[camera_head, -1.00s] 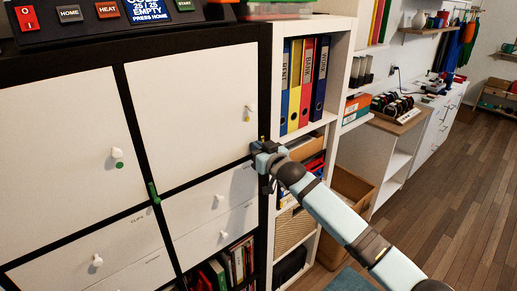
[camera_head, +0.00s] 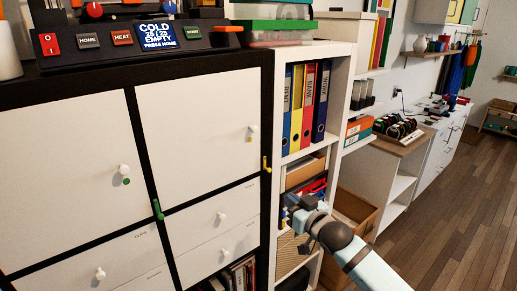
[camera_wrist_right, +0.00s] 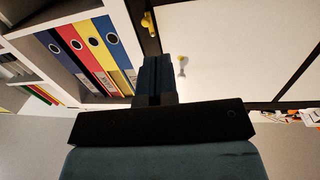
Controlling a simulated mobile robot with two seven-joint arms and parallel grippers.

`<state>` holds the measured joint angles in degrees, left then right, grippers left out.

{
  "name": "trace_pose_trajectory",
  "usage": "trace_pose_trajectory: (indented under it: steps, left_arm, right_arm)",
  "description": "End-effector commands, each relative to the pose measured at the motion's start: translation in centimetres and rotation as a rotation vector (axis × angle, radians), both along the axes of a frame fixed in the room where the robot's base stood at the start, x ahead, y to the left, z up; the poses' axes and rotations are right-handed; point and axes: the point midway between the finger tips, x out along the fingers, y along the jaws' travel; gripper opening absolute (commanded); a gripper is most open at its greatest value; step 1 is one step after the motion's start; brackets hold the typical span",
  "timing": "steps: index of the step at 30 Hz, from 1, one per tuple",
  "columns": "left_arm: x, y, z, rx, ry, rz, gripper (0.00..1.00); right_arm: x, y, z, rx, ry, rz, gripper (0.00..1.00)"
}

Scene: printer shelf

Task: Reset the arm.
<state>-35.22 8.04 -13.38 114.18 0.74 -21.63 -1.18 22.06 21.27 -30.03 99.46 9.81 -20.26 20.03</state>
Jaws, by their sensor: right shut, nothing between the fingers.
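My right gripper (camera_head: 290,203) is in the head view, in front of the white open shelf, right of the black-framed cabinet (camera_head: 266,100). Its arm comes in from the lower right. In the right wrist view the gripper's fingers (camera_wrist_right: 155,75) are together with nothing between them. They point toward the edge between the binder shelf and a white cabinet door (camera_wrist_right: 230,45). My left gripper is not in view.
White cabinet doors (camera_head: 195,120) with knobs stand at the left, with drawers (camera_head: 215,225) below. Several binders (camera_head: 305,105) stand on the white shelf. A control panel (camera_head: 130,38) sits on top of the cabinet. The wooden floor (camera_head: 440,220) at the right is clear.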

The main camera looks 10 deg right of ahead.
Motion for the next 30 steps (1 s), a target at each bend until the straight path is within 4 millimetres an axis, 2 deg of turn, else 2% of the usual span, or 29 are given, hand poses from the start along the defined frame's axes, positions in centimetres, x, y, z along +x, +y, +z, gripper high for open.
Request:
trace_pose_trajectory:
  steps: [1,6,11,15,18,22,25,30]
  left_arm:
    - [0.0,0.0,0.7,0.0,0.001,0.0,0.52]
    - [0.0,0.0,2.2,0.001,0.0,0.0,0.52]
    - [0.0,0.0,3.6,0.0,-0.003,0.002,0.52]
    - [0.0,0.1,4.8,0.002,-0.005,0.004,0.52]
    - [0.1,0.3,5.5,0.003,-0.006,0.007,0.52]
    - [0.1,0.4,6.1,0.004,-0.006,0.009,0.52]
    - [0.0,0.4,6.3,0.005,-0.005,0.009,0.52]
    - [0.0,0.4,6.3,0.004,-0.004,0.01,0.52]
  right_arm:
    - [-1.7,0.2,-1.9,0.002,0.033,-0.003,0.0]
    - [-8.5,0.1,-8.5,-0.016,0.14,-0.033,0.0]
    - [-15.9,-0.6,-13.8,-0.048,0.245,-0.071,0.0]
    - [-23.1,-1.6,-17.5,-0.088,0.343,-0.108,0.0]
    - [-28.0,-2.5,-19.3,-0.121,0.408,-0.133,0.0]
    - [-32.9,-3.5,-20.8,-0.162,0.472,-0.156,0.0]
    - [-35.2,-3.9,-21.3,-0.181,0.501,-0.166,0.0]
    - [-36.3,-4.2,-21.6,-0.192,0.515,-0.171,0.0]
